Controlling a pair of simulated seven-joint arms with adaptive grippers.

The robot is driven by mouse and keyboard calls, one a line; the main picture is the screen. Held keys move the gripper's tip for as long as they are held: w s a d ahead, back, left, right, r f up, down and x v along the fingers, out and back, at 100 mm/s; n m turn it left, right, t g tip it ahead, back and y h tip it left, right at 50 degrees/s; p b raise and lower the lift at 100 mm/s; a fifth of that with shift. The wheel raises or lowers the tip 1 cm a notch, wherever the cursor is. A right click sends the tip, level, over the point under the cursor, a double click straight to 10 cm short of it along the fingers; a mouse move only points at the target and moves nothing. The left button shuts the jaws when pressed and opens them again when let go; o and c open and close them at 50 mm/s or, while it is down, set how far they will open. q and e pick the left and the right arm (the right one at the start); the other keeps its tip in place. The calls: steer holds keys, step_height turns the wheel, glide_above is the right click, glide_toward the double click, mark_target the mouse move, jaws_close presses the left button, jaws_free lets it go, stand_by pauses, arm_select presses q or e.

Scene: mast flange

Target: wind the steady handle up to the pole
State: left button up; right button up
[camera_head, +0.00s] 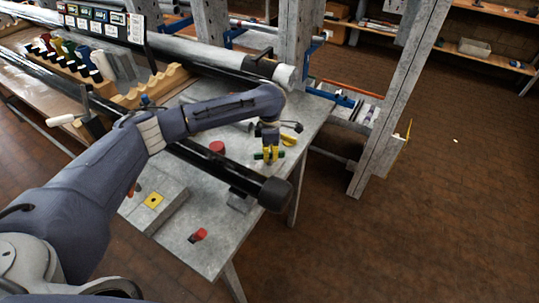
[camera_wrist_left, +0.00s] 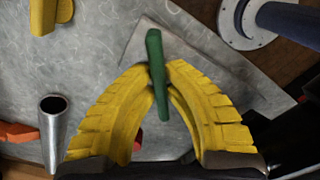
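My left gripper (camera_head: 271,155) reaches over the grey table, its yellow fingers pointing down. In the left wrist view its fingertips (camera_wrist_left: 163,72) close in on both sides of a slim green handle (camera_wrist_left: 156,50); they appear to touch it. What the handle's lower end joins is hidden. A black pole (camera_head: 225,165) lies across the table under my left arm, its thick end cap (camera_head: 275,194) near the right edge. A grey block (camera_head: 240,201) stands below the pole near that end; I cannot tell whether they touch. My right gripper is in neither view.
A red disc (camera_head: 217,147) and a small red part (camera_head: 198,235) are on the table. A steel tube (camera_wrist_left: 53,130) stands near the fingers. A pale pipe (camera_head: 220,58) and wooden posts (camera_head: 400,90) are behind.

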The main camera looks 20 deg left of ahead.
arm_select(q)
steer(key=o, duration=0.6)
steer(key=shift+r, duration=2.5)
